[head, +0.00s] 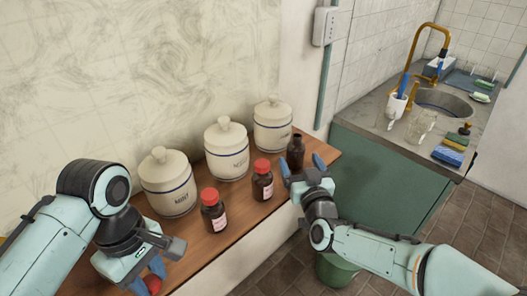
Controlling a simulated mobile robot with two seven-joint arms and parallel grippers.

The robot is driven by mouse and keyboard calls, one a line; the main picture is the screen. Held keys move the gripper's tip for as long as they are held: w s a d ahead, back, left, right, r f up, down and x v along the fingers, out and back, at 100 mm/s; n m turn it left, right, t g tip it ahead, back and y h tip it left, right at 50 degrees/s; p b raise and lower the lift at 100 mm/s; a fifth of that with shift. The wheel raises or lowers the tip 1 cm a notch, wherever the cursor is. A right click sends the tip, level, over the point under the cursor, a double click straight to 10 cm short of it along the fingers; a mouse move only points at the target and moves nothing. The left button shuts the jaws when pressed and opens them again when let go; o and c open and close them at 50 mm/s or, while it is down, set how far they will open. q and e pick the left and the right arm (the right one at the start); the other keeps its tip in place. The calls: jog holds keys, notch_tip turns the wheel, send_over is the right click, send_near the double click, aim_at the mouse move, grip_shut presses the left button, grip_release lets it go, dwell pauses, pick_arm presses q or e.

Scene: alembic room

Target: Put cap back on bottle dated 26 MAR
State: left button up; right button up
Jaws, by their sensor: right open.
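A dark brown bottle (296,152) without a cap stands upright at the right end of the wooden shelf. My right gripper (302,164) is open, its blue fingertips on either side of this bottle's lower part in the picture; I cannot tell whether they touch it. Two brown bottles with red caps stand to the left, one in the middle (263,186) and one nearer (214,217). Their label dates are too small to read. My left gripper (149,275) points down at the shelf's near left, with a red round thing (153,284), perhaps a cap, at its fingers. Its grip is unclear.
Three white lidded jars (168,188) (227,155) (272,127) line the shelf (240,215) along the wall behind the bottles. A sink counter (375,120) stands at the right, and a green bin (337,270) is on the floor below.

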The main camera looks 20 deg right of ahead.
aim_at(298, 157)
pick_arm(q)
jog(key=shift+r, duration=0.15)
pick_arm(e)
jog(key=shift+w+d+r, duration=0.1)
jog(key=shift+w+r, duration=0.05)
jog(key=shift+w, duration=0.25)
pick_arm(q)
jog(key=shift+r+p, duration=0.45)
jog(key=shift+p, duration=0.15)
pick_arm(e)
jog(key=w, duration=0.4)
jog(key=shift+w+d+r, duration=0.15)
jog(key=shift+d, duration=0.25)
jog(key=c, duration=1.2)
jog(key=shift+d+r, duration=0.1)
jog(key=shift+r, duration=0.1)
